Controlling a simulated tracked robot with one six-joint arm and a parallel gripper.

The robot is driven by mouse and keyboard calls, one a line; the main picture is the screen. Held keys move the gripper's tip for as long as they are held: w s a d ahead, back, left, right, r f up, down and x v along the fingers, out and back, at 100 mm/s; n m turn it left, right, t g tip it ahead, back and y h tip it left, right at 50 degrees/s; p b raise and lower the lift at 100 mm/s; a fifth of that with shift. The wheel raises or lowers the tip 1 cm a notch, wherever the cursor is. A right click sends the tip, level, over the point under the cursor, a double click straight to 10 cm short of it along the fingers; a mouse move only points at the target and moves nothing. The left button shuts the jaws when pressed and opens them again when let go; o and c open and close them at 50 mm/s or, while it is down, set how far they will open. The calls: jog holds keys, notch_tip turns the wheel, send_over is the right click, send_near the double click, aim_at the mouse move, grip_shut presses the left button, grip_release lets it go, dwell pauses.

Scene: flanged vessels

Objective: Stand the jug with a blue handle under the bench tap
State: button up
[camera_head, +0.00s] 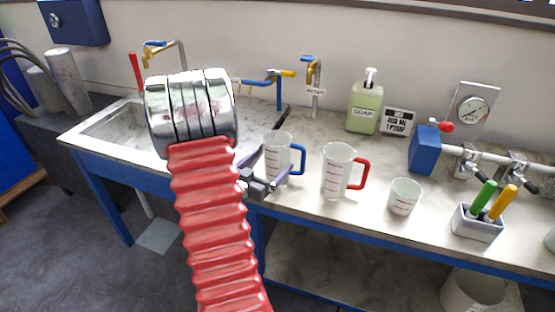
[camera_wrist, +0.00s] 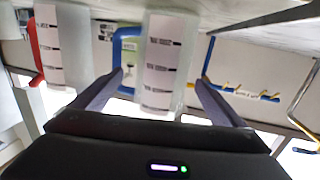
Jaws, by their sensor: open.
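The clear jug with a blue handle (camera_head: 277,152) stands upright on the bench, its handle pointing right. My gripper (camera_head: 276,160) is open, with one finger on each side of this jug's body. In the wrist view the jug (camera_wrist: 160,58) shows between the open fingers (camera_wrist: 159,82), and gaps show on both sides. Its blue handle (camera_wrist: 124,42) lies towards the left finger. A tall tap with a blue lever and brass body (camera_head: 313,78) stands behind the jugs and bears a small label I cannot read.
A jug with a red handle (camera_head: 338,170) stands close on the right, with a small beaker (camera_head: 404,196) beyond. A soap bottle (camera_head: 364,106) and a sign (camera_head: 397,121) stand behind. The sink (camera_head: 118,130) is at the left. Bench around the tall tap's foot looks clear.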

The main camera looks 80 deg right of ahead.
aim_at(278, 137)
jog(key=shift+s+d, duration=0.1)
jog(key=shift+d, duration=0.25)
jog(key=shift+w+x, duration=0.15)
jog(key=shift+x, duration=1.15)
jog(key=shift+w+x, duration=0.1)
jog(key=shift+x, duration=1.25)
jog(key=shift+f, duration=0.1)
jog(key=c, duration=1.3)
notch_tip(278, 137, up, 10)
